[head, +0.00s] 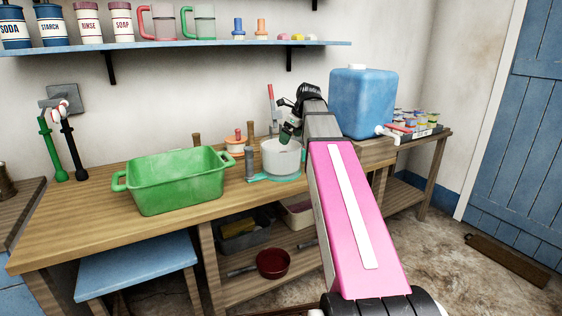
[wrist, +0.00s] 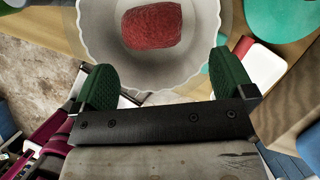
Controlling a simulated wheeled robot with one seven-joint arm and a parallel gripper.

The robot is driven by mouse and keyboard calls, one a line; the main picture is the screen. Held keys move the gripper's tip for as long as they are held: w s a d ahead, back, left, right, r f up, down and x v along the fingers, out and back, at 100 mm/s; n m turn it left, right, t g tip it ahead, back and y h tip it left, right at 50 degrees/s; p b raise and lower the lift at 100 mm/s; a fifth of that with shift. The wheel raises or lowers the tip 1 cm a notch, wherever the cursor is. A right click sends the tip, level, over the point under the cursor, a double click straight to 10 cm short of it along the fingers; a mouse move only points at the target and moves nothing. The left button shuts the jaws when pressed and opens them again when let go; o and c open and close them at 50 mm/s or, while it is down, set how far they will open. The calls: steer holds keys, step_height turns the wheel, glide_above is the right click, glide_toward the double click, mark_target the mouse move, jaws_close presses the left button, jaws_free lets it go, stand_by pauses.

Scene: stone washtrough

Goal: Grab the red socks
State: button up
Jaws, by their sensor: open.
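The red socks (wrist: 153,24) look like one rolled, knitted bundle in the wrist view. They lie inside a white bowl (wrist: 95,50) with a wavy rim. In the head view the white bowl (head: 281,160) stands on the wooden bench, and the socks inside it cannot be made out. My gripper (wrist: 160,84) is open, with its two green pads apart and nothing between them. It is at the near rim of the bowl in the wrist view, with the socks ahead of the pads. In the head view my gripper (head: 290,130) is above the bowl, partly hidden by my arm.
A green basin (head: 175,180) stands left of the bowl on the bench (head: 90,215). A blue water container (head: 362,103) stands to the right, near a tray of small jars (head: 415,127). A shelf (head: 180,45) with canisters and mugs runs above. A blue stool (head: 137,264) is in front.

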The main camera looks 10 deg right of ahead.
steer(key=shift+s+a+x, duration=0.15)
steer(key=shift+x, duration=1.75)
steer(key=shift+s+a+x, duration=0.1)
steer(key=shift+s+x, duration=0.1)
steer(key=shift+x, duration=1.7)
steer(key=shift+s+a+x, duration=0.15)
steer(key=shift+x, duration=1.75)
steer(key=c, duration=0.7)
